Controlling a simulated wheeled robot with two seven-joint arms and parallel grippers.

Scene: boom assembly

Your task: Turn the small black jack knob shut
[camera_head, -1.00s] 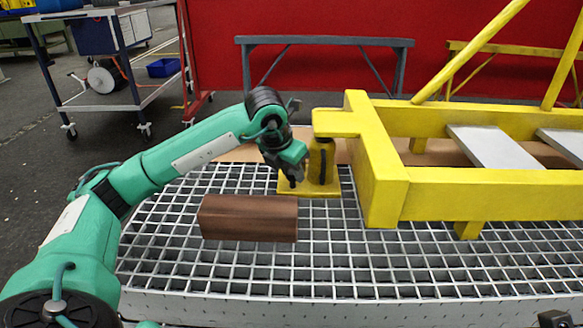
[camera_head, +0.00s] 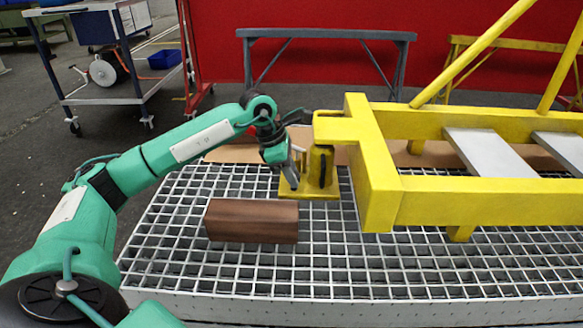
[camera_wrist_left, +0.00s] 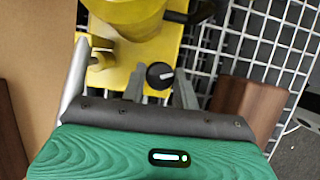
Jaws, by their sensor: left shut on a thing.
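The small black jack knob (camera_wrist_left: 160,76) with a pale mark on its face sits low on the yellow jack (camera_wrist_left: 125,60) in the left wrist view. My left gripper (camera_wrist_left: 163,90) has its grey fingers on both sides of the knob and is shut on it. In the head view, the jack (camera_head: 321,166) stands upright on its yellow base plate, under the end of the yellow boom (camera_head: 375,170). My left gripper (camera_head: 291,174) is at the jack's left side; the knob is hidden there. My right gripper is not in view.
A brown wooden block (camera_head: 252,221) lies on the metal grating (camera_head: 340,265), in front of the jack and close to my left gripper. The boom fills the right side. The grating's front is clear. A trolley (camera_head: 107,62) stands at the back left.

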